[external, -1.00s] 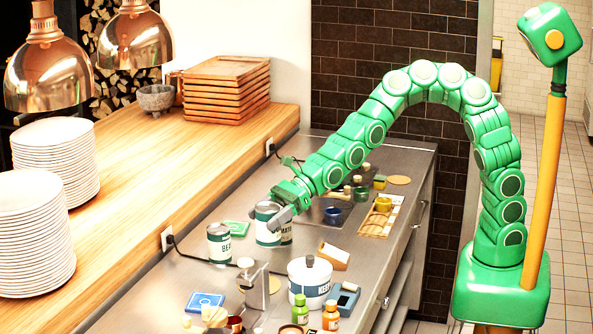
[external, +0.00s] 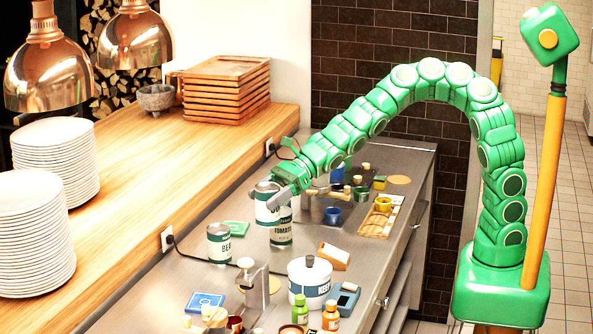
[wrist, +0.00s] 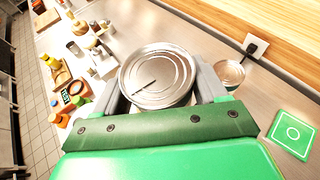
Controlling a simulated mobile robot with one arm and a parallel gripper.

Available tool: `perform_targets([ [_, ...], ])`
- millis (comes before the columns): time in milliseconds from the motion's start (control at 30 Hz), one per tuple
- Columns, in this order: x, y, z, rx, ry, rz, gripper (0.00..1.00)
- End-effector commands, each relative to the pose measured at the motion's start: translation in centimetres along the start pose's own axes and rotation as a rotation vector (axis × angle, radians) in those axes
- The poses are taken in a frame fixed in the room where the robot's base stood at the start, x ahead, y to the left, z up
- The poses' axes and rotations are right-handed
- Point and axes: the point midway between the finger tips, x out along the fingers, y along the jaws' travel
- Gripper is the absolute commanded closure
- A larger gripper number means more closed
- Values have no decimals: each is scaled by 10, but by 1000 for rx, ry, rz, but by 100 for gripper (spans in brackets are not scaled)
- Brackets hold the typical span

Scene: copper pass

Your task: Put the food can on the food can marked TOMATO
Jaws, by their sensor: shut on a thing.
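My gripper (external: 276,200) is shut on a white and dark green food can (external: 267,207) and holds it upright, off the counter. In the wrist view the held can's ridged metal lid (wrist: 157,74) sits between the two fingers. The food can marked TOMATO (external: 281,236) stands on the steel counter, just behind and to the right of the held can. The held can and my gripper cover its upper part. The TOMATO can cannot be made out in the wrist view.
Another can marked BEANS (external: 219,244) stands to the left and shows in the wrist view (wrist: 229,74). A green square mat (external: 236,228) lies behind it. A white pot (external: 310,284), metal dispenser (external: 254,285) and bottles (external: 300,312) stand nearer the camera.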

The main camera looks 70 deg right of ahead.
Motion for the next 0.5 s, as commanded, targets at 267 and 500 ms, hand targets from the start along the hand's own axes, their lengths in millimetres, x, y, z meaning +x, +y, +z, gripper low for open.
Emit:
perform_targets([
  [267, -8, -6, 6, -2, -1, -4, 79],
  [500, -14, -10, 9, -2, 2, -6, 79],
])
